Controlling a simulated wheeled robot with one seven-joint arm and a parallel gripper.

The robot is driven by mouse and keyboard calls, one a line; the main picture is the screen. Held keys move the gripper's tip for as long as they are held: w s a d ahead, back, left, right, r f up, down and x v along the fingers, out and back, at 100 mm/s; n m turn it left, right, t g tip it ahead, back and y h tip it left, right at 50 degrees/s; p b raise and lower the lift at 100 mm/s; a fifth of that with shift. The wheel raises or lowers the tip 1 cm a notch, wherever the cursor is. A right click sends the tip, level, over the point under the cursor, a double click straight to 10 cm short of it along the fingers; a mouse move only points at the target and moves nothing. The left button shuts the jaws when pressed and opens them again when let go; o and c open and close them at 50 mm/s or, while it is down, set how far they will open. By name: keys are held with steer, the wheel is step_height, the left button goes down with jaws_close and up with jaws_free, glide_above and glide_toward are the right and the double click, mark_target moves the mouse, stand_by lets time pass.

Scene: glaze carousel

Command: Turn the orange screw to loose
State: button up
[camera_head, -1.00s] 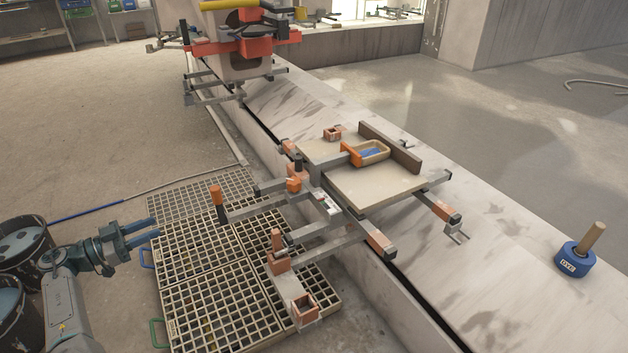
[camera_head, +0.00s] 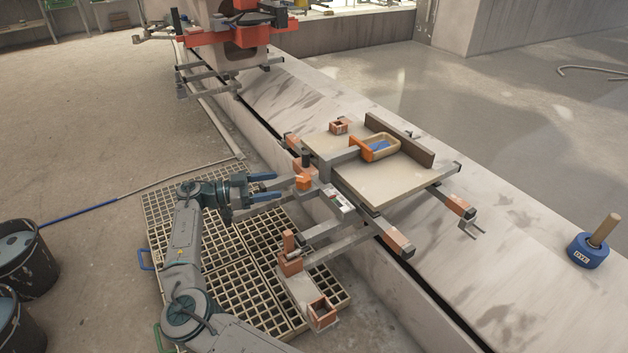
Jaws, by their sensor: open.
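My gripper (camera_head: 279,186) is open and empty, with two blue fingers pointing right, left of the clamp frame (camera_head: 330,237). An orange block (camera_head: 304,182) with a dark knob above it sits on the frame just beyond the fingertips.
A pale board (camera_head: 370,180) carries a tray with blue inside (camera_head: 381,147). A blue pot marked DYE (camera_head: 588,252) stands on the ledge at right. Floor grating (camera_head: 250,265) lies under my arm. Dark buckets (camera_head: 25,260) stand at left.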

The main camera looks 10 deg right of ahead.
mark_target(309, 180)
steer(key=d+b, duration=0.2)
steer(key=d, duration=0.9)
steer(key=shift+d, duration=0.25)
steer(key=c, duration=1)
